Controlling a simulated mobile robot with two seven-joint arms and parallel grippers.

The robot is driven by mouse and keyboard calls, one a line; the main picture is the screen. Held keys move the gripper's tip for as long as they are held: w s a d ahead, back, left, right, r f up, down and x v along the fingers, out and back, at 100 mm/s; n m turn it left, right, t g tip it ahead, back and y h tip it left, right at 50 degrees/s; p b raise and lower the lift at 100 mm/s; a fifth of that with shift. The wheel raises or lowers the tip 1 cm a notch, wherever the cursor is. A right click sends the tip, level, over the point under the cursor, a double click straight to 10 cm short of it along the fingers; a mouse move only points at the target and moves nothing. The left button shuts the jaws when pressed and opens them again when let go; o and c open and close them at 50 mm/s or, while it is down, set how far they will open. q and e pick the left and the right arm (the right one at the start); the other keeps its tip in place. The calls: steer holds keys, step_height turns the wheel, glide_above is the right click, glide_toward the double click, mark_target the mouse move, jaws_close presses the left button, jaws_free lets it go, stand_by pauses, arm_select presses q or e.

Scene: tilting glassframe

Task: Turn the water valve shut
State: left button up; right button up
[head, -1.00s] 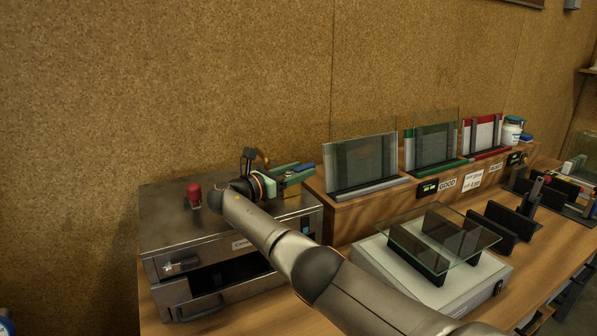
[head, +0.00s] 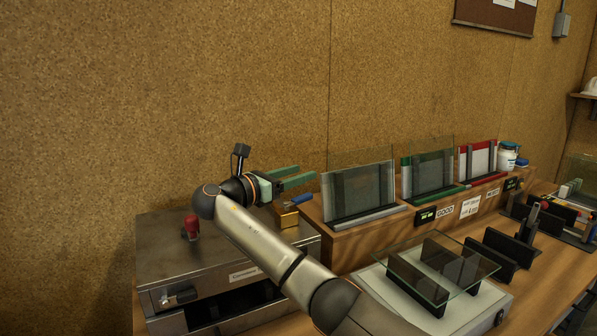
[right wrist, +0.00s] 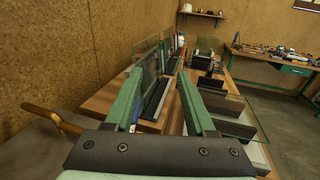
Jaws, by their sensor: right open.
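My right gripper (head: 306,175) is open and empty, with green fingers pointing right above the metal washer box (head: 165,243). It also shows in the right wrist view (right wrist: 160,78). Below its fingers is a brass fitting (head: 288,218) with a blue handle (head: 300,199); they look apart from the fingers. A red knob (head: 191,228) stands on top of the box, left of my wrist. I cannot tell for sure which is the water valve. My left gripper is not in view.
A wooden rack (head: 360,240) with framed glass panes stands right of the fingers. A glass sheet (head: 440,268) lies on black supports in front. A brass pipe (right wrist: 50,118) shows at left in the right wrist view.

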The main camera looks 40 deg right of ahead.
steer(key=s+a+r, duration=0.3)
steer(key=s+a, duration=0.2)
steer(key=s, duration=0.2)
steer(key=shift+a+r+b, duration=0.3)
steer(key=shift+r+b, duration=0.05)
steer(key=shift+r, duration=0.05)
